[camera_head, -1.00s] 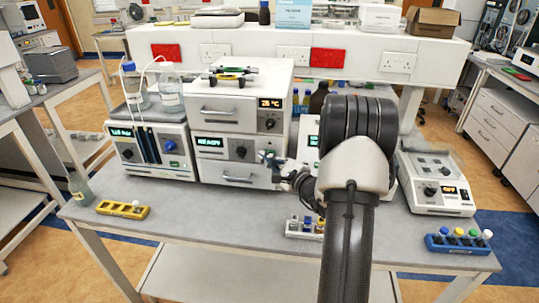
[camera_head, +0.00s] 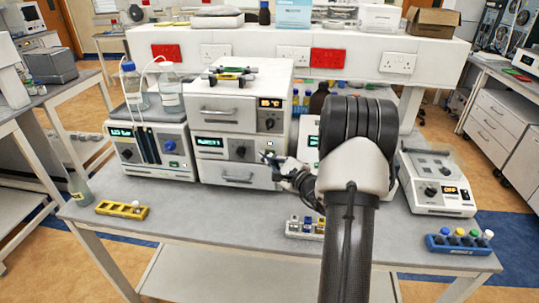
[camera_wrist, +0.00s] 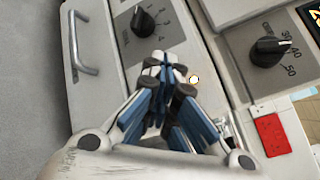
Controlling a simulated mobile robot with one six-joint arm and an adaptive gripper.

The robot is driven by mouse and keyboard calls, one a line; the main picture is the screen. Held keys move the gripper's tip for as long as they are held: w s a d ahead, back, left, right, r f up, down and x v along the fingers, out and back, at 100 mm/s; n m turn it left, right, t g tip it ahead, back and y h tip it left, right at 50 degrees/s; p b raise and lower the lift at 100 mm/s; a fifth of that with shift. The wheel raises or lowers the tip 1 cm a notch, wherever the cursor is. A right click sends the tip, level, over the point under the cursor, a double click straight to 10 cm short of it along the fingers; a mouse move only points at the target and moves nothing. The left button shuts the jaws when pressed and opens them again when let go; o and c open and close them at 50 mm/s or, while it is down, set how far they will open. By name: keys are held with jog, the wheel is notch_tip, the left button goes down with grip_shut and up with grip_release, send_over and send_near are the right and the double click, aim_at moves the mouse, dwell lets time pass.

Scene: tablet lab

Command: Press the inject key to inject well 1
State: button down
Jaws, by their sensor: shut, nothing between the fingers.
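My gripper (camera_head: 270,158) is shut and empty, its fingertips at the right front of the instrument stack's middle module (camera_head: 210,153). In the wrist view the closed fingers (camera_wrist: 165,75) are close to a small, bright round key (camera_wrist: 193,78), probably the inject key. The key shows just beside the fingertips; I cannot tell whether they touch it. The module's black knob (camera_head: 240,151) is left of the fingertips in the head view and also shows in the wrist view (camera_wrist: 143,20). The green display (camera_head: 209,142) is lit, its text too small to read surely. No well 1 label is legible.
A drawer handle (camera_wrist: 85,45) is below the module. An upper knob (camera_wrist: 268,50) has a numbered scale. A pump unit (camera_head: 145,150) stands left, and a small vial rack (camera_head: 305,229) in front. The yellow rack (camera_head: 122,210) and blue rack (camera_head: 459,243) sit apart; front bench is mostly clear.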

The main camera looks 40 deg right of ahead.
jog(key=shift+s+a+b, duration=0.3)
jog(key=shift+s+a, duration=0.2)
jog(key=shift+a, duration=0.05)
jog(key=s+a+b, duration=0.1)
jog(key=s+a, duration=0.2)
jog(key=shift+s+a, duration=0.15)
jog(key=shift+a, duration=0.25)
dwell(0.8)
